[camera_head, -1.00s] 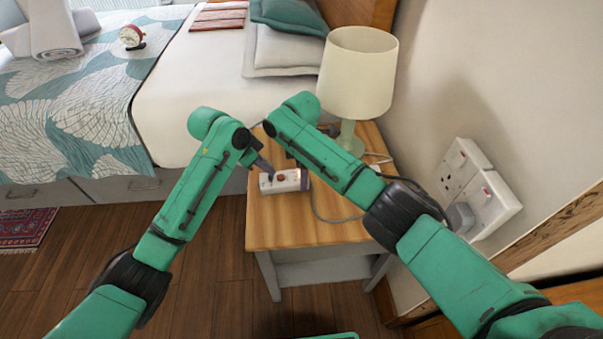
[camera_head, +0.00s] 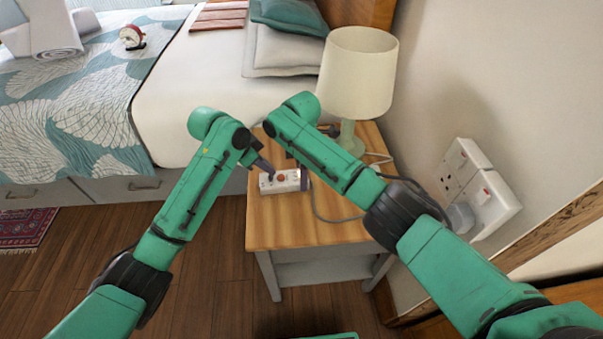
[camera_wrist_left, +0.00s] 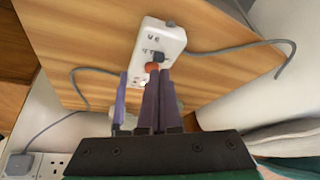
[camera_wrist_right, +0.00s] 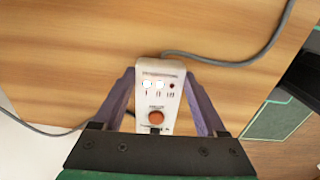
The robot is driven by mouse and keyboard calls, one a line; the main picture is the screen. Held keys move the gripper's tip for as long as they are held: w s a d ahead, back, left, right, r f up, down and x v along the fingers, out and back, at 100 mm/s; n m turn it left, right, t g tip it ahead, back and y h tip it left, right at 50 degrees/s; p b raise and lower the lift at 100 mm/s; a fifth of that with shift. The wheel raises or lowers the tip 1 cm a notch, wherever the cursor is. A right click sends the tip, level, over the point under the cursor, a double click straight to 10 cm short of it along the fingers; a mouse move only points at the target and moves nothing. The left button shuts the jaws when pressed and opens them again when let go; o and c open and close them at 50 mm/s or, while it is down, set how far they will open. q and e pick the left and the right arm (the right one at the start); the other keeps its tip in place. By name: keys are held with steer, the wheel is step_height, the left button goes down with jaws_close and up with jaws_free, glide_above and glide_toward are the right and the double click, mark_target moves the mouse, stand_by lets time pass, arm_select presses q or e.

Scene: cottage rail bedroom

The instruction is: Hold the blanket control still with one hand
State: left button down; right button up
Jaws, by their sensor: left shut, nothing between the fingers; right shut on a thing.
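The blanket control (camera_head: 284,181) is a white box with a round orange-red button, lying on the wooden nightstand (camera_head: 280,225).
A lamp (camera_head: 358,75) stands at the back of the nightstand. A grey cable (camera_wrist_right: 245,58) runs across the top. The bed (camera_head: 190,90) is to the left; wall sockets (camera_head: 475,190) are to the right. The front of the nightstand top is clear.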

arm_select(q)
steer(key=shift+f, duration=0.55)
stand_by(0.4)
steer(key=shift+s+a+f, duration=0.15)
steer(key=shift+a+f, duration=0.05)
steer(key=shift+a, duration=0.85)
stand_by(0.4)
steer(key=shift+r, duration=0.1)
step_height(320, 180, up, 6)
arm_select(e)
steer(key=o, duration=1.6)
steer(key=shift+c, duration=0.2)
arm_select(q)
steer(key=shift+d, duration=0.1)
